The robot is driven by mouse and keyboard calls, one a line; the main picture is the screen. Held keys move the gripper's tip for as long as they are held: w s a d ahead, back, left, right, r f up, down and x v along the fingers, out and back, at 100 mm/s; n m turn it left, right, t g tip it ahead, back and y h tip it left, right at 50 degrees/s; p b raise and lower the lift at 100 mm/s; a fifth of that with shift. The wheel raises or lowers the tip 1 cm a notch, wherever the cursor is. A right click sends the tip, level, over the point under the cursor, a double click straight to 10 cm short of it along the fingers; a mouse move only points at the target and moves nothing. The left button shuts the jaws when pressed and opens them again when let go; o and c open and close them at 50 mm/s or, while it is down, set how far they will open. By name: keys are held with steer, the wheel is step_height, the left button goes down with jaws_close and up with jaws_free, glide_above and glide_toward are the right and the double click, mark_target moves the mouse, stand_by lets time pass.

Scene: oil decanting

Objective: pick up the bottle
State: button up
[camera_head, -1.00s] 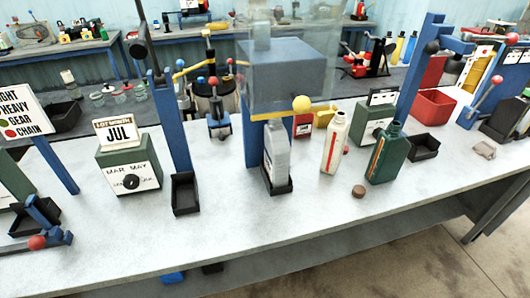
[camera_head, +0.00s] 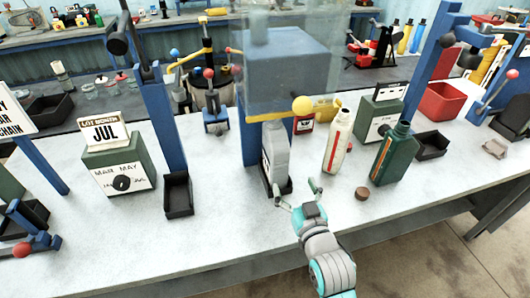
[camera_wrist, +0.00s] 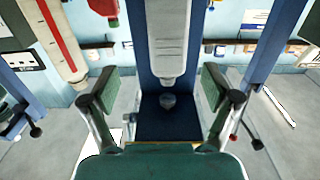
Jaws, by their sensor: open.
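A grey bottle (camera_head: 275,153) stands upright in a small black tray (camera_head: 285,186) under the blue filling machine. In the wrist view, which looks upside down, the grey bottle (camera_wrist: 167,40) hangs from the top edge, ahead of my gripper. My gripper (camera_head: 298,195) is open and empty, in front of the bottle's lower part. In the wrist view its fingers (camera_wrist: 158,83) are spread to the left and right, apart from the bottle. A cream bottle (camera_head: 338,142) and a green bottle (camera_head: 391,152) stand uncapped to the right.
The blue machine (camera_head: 284,60) with a yellow ball overhangs the grey bottle. A brown cap (camera_head: 362,193) lies by the green bottle. Black bins (camera_head: 178,196) and a calendar box (camera_head: 118,165) stand to the left. The front of the white table (camera_head: 225,235) is mostly clear.

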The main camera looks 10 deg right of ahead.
mark_target(283, 161)
steer(key=w, duration=0.1)
steer(key=w+r, duration=0.2)
steer(key=shift+a, duration=0.25)
steer(key=w, duration=0.5)
steer(key=shift+w+a, duration=0.1)
steer(key=shift+w, duration=0.05)
steer(key=shift+w+a+r, duration=0.1)
steer(key=shift+w+a, duration=0.05)
steer(key=shift+w, duration=1.15)
steer(key=shift+w+a+r, duration=0.1)
steer(key=shift+w, duration=1.15)
jaws_close()
steer(key=shift+r, duration=0.1)
